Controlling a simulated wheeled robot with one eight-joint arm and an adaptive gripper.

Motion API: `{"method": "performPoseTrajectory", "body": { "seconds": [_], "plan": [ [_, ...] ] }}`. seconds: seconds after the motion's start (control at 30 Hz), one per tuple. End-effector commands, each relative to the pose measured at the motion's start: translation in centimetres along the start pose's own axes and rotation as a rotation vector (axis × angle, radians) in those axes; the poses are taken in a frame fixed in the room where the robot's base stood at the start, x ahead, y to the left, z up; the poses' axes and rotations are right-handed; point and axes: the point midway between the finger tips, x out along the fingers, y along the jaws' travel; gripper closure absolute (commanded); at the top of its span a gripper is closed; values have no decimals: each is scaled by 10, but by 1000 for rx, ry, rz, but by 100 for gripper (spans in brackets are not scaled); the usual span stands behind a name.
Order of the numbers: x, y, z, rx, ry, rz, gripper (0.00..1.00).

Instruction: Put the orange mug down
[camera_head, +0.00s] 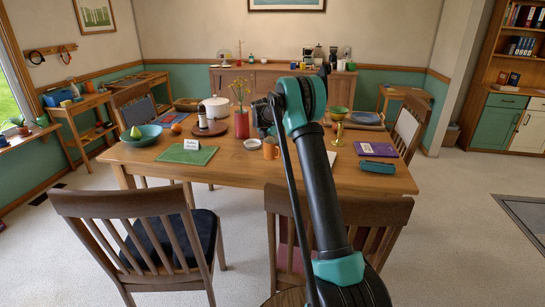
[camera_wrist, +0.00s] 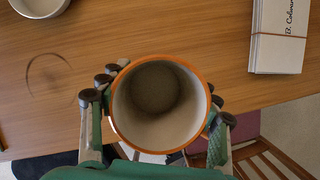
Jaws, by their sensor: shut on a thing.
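The orange mug (camera_wrist: 116,125) is seen from above in the wrist view, its orange rim around a pale, empty inside. My gripper (camera_wrist: 160,100) is shut on it, with fingers against its left and right sides. In the head view the mug (camera_head: 270,149) is upright by the near edge of the wooden table (camera_head: 240,172), below my wrist. I cannot tell whether its base touches the table top. The mug hides the spot under it.
A small white bowl (camera_wrist: 38,3) is left of the mug, and a white card or booklet (camera_wrist: 279,35) is to the right. Chairs (camera_head: 145,235) line the near edge. Bare wood lies beyond the mug.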

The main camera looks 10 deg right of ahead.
Motion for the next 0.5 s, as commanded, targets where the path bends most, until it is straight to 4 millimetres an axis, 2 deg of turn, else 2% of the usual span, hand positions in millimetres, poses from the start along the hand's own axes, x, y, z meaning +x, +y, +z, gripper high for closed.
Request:
{"method": "performPoseTrajectory", "body": {
  "seconds": [0.17,0.4,0.5],
  "plan": [
    [9,0,-4,0,0,0,77],
    [39,0,-16,0,0,0,77],
    [45,0,-19,0,0,0,77]
  ]
}}
